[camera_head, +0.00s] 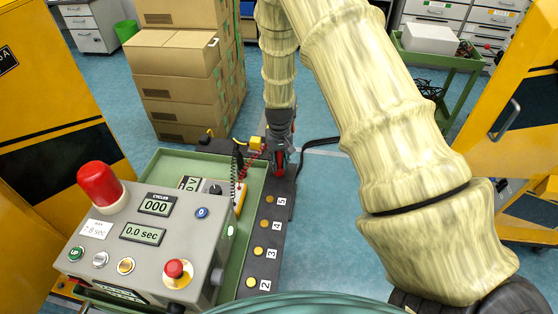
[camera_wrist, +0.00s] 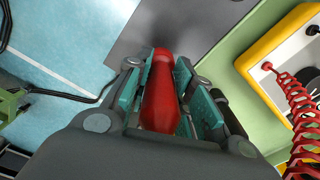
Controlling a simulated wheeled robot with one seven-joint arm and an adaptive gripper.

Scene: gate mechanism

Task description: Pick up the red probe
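The red probe (camera_wrist: 160,95) lies lengthwise between the teal finger pads of my gripper (camera_wrist: 163,75) in the wrist view. The pads sit close against both its sides, and my gripper looks shut on it. In the head view my gripper (camera_head: 281,150) points down beside the dark strip's far end, with a bit of red showing at its fingers. The probe's lower end, and whether it touches the surface beneath, cannot be made out.
A grey control box (camera_head: 150,235) with a red lamp stands on a green tray (camera_head: 255,185) at left. A yellow meter (camera_wrist: 275,45) with a coiled red lead (camera_wrist: 300,115) is close to my gripper. A dark numbered strip (camera_head: 270,245) runs alongside. Cardboard boxes (camera_head: 180,75) stand behind.

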